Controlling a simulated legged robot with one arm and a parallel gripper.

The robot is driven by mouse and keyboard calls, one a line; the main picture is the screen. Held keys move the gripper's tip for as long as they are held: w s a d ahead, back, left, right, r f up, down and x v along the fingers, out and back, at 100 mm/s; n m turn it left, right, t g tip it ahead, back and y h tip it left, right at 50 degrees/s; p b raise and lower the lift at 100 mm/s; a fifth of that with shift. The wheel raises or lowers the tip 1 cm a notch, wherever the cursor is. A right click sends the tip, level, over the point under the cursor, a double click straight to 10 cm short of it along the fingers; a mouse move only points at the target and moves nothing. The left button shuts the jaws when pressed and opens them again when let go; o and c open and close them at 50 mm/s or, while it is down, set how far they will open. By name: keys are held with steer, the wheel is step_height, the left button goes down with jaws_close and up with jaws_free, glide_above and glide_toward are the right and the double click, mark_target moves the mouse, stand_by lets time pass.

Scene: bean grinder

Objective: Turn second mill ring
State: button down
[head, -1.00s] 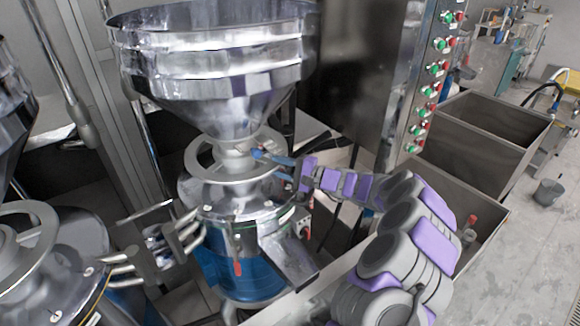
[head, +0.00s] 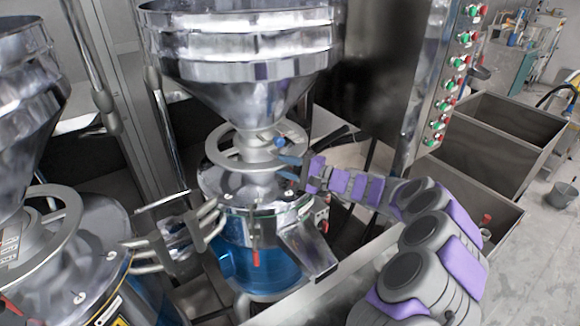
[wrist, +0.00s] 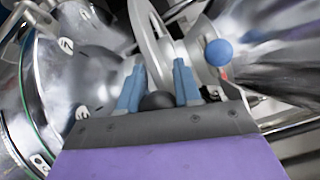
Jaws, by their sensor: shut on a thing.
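The middle mill's grey metal ring (head: 216,152) lies around the neck below its silver hopper (head: 240,70). My gripper (head: 288,168) is at the ring's right front side. In the wrist view, the ring's rim (wrist: 150,35) runs between the two blue fingers of my gripper (wrist: 158,85), and they are shut on it. A blue ball knob (head: 279,143) sits close beyond the fingers; it also shows in the wrist view (wrist: 219,52), right of the right finger. The held part of the rim is partly hidden by my fingers.
Another mill with its own ring (head: 70,215) stands at the left. Metal pipe handles (head: 180,240) stick out between the mills. A panel of red and green buttons (head: 450,85) and open metal bins (head: 500,140) are at the right.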

steer(key=shift+s+a+f, duration=0.1)
steer(key=shift+a+f, duration=0.05)
steer(key=shift+f, duration=0.1)
steer(key=c, duration=1)
jaws_free()
steer(key=shift+o, duration=1.1)
steer(key=shift+r, duration=0.1)
steer(key=p+v, duration=0.3)
steer(key=v, duration=1.4)
steer(key=shift+c, duration=0.3)
